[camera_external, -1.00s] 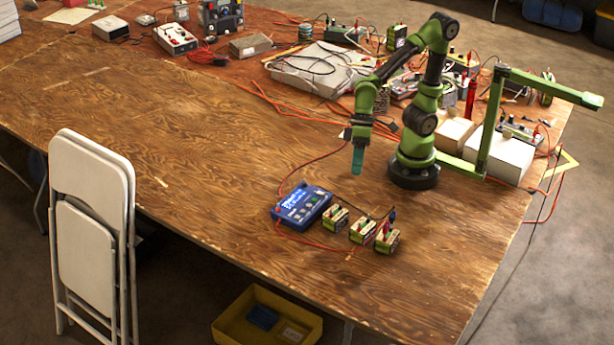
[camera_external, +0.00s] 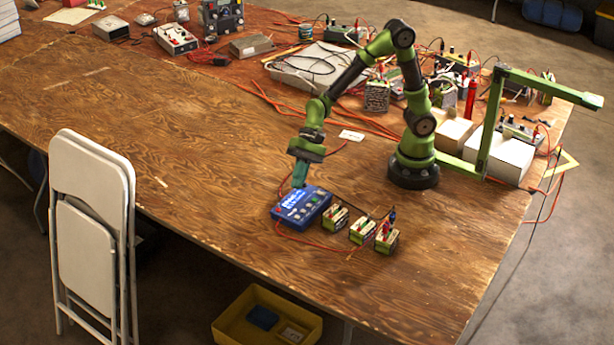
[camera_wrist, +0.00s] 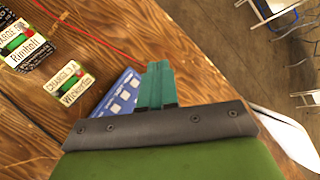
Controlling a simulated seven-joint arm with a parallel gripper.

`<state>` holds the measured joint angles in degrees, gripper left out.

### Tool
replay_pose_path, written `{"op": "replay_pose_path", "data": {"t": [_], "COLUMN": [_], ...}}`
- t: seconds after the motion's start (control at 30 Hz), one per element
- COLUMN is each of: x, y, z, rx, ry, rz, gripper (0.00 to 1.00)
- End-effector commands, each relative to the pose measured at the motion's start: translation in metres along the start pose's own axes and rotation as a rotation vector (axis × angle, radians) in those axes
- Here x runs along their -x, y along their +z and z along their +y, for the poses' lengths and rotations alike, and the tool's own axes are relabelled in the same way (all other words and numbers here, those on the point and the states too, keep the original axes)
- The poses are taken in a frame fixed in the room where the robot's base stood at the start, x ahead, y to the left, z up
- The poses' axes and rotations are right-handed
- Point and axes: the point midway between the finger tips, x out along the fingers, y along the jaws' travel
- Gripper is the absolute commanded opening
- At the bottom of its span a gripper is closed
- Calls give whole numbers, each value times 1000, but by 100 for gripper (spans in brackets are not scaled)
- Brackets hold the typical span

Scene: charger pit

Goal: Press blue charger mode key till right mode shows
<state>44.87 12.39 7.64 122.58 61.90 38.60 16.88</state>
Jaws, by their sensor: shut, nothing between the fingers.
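The blue charger (camera_external: 302,208) lies on the wooden table, with a lit display and several keys on its top. My gripper (camera_external: 298,183) is shut and empty, its teal fingers pointing down at the charger's back edge; whether they touch it I cannot tell. In the wrist view the charger (camera_wrist: 116,93) is partly hidden behind my gripper (camera_wrist: 157,68), and its keys show as pale squares. The display's text is too small to read in the outside view and hidden in the wrist view.
Several small battery packs (camera_external: 362,231) stand right of the charger, with red and black wires around them. A red cable (camera_external: 325,157) runs behind. The table (camera_external: 180,165) is clear to the left. A white folding chair (camera_external: 92,220) stands at the front left.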

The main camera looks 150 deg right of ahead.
Motion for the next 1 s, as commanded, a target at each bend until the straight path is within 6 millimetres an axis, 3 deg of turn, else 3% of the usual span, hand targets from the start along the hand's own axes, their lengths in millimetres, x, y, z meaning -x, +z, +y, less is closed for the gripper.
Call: {"op": "replay_pose_path", "data": {"t": [0.7,1.0], "x": [-55,-61], "y": [-40,-45], "z": [41,45], "rx": [-1,2], "ry": [4,1], "rz": [-1,1], "gripper": [0,0]}}
